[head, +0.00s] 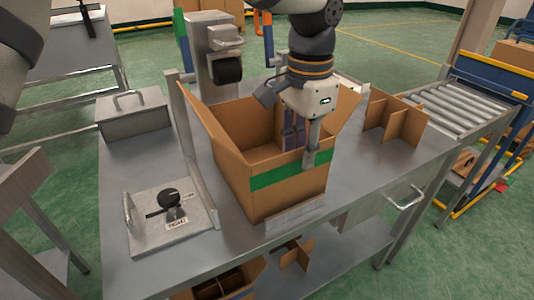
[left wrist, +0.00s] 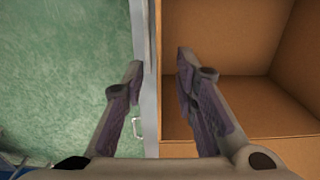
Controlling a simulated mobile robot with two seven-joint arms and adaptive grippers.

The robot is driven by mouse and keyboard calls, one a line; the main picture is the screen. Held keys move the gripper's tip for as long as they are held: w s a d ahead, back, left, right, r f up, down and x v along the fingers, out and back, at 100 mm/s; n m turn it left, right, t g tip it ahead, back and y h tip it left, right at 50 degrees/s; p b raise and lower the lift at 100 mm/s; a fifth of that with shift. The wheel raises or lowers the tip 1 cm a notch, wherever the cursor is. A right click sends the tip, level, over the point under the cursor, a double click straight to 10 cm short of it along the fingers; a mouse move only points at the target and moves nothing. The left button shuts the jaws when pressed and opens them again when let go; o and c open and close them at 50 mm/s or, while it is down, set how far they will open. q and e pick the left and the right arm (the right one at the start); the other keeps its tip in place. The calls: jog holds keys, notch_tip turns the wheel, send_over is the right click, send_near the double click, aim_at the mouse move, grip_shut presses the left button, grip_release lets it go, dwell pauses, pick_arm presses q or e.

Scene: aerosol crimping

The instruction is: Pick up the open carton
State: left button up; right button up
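The open carton (head: 285,200) is brown with a green band and stands upright on the steel table, its flaps spread and its top open. My left gripper (head: 301,150) is at the carton's near right side, with one finger inside and one outside. In the left wrist view the open carton (left wrist: 225,40) fills the right side, and a wall edge runs between the two spread fingers of my left gripper (left wrist: 160,62). The fingers look apart from the wall. The carton's floor is partly hidden by the inner finger. My right gripper is not in view.
A cardboard divider (head: 395,118) stands to the right of the carton, before a roller conveyor (head: 465,105). A plate with a black knob (head: 168,197) and a lidded metal box (head: 133,115) are at left.

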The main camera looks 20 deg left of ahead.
aim_at(296, 179)
pick_arm(q)
jog(key=f, duration=0.7)
jog(key=shift+s+a, duration=0.15)
jog(key=shift+s, duration=0.15)
grip_shut()
